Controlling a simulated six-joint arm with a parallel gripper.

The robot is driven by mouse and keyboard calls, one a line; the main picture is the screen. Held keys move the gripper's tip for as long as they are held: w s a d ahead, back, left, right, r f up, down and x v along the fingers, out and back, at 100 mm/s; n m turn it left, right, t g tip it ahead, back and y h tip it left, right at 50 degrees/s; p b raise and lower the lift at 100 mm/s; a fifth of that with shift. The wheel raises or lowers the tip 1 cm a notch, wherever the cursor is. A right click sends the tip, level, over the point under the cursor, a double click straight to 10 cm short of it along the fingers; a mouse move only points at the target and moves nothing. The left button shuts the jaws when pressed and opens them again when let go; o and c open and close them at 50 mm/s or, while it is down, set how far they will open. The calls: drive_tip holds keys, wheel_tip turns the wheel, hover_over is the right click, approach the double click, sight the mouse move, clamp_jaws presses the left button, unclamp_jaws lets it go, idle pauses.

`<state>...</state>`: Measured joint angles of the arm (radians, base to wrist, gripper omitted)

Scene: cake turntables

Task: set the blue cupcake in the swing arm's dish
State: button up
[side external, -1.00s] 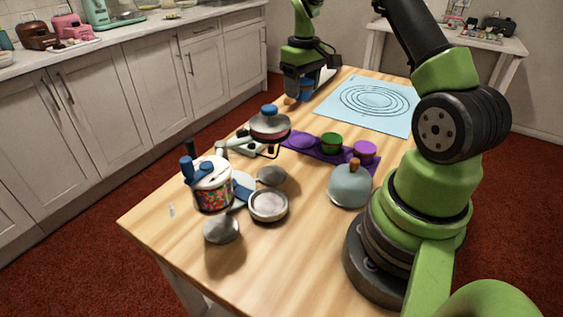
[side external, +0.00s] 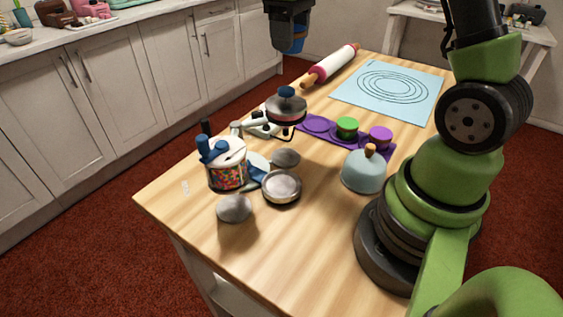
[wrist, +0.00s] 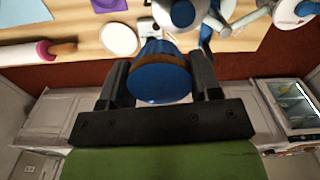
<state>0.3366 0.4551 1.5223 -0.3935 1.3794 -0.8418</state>
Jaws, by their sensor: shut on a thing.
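My gripper (side external: 290,48) is high above the far left edge of the table. It is shut on the blue cupcake (side external: 296,44), which also fills the middle of the wrist view (wrist: 160,80) between the two dark fingers. Below and nearer stands a round dark-rimmed piece with a blue knob (side external: 286,92). In front of it are a shallow metal dish (side external: 282,187), a smaller grey dish (side external: 286,158) and a grey rounded piece (side external: 234,208). I cannot tell for sure which one is the swing arm's dish. The cupcake is apart from all of them.
A candy jar with blue top (side external: 226,168) stands at the table's left. A purple tray (side external: 316,125) holds a green cupcake (side external: 347,127) and a purple one (side external: 380,137). A grey dome (side external: 362,172), a rolling pin (side external: 330,66) and a blue mat (side external: 390,90) are nearby. The front tabletop is clear.

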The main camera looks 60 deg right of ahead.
drive_tip(key=s+a+n, duration=0.5)
drive_tip(key=s+a, duration=0.1)
drive_tip(key=a, duration=0.6)
hover_over(281, 185)
wheel_tip(281, 185, down, 17)
drive_tip(key=shift+f, duration=2.35)
drive_tip(key=shift+f, duration=0.15)
drive_tip(key=o, duration=0.9)
